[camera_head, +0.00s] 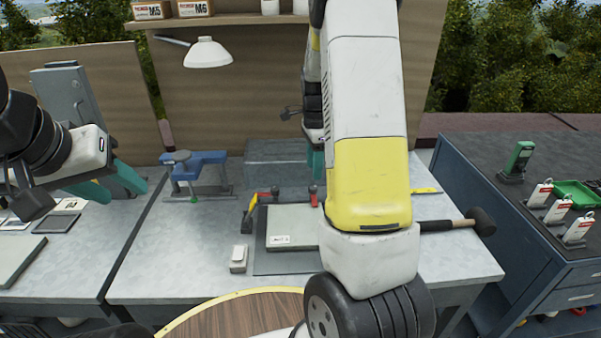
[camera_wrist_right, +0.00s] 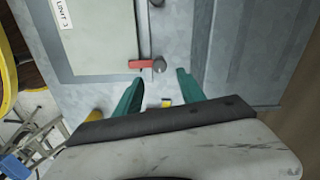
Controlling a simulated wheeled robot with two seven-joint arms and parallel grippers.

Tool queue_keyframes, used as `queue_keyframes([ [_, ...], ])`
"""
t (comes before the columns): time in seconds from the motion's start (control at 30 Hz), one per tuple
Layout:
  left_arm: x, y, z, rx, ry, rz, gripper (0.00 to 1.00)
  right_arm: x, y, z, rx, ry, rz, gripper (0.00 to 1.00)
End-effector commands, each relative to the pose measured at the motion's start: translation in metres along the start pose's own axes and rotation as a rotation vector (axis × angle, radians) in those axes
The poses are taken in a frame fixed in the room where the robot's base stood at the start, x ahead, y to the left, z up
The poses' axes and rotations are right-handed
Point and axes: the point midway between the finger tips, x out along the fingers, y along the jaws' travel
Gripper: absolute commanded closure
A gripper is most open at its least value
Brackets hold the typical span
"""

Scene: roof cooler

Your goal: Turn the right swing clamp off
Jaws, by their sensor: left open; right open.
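A pale plate with a label (camera_head: 292,228) lies on a dark base on the bench. Two swing clamps stand at its far edge: the left clamp (camera_head: 268,196) and the right clamp (camera_head: 313,194), each with red and dark parts. The right wrist view shows a red clamp handle (camera_wrist_right: 141,64) beside a grey knob, just ahead of my right gripper (camera_wrist_right: 160,90). My left gripper (camera_head: 112,187) is open and empty over the left bench.
A blue vise (camera_head: 203,163) stands behind to the left. A black mallet (camera_head: 470,222) lies at the right of the bench. A small white box (camera_head: 239,258) sits near the plate. A dark cabinet (camera_head: 535,225) with tags and a green tray stands at right.

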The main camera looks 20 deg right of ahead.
Motion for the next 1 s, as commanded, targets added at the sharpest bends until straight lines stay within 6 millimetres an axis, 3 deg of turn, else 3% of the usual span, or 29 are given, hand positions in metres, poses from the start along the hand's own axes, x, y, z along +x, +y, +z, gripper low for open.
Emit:
queue_keyframes([
  [0.2,0.000,0.000,0.000,0.000,0.000,0.000,0.54,0.037,0.001,0.001,-0.002,-0.001,0.004,0.53],
  [0.4,0.000,0.000,0.000,0.000,0.000,0.000,0.54,0.060,0.001,0.001,-0.004,-0.001,0.001,0.53],
  [0.77,0.000,0.000,0.000,0.000,0.000,0.000,0.54,0.067,0.001,0.001,-0.005,-0.001,-0.001,0.53],
  [1.0,0.000,0.000,0.000,0.000,0.000,0.000,0.54,0.067,0.001,0.001,-0.005,-0.001,-0.001,0.98],
])
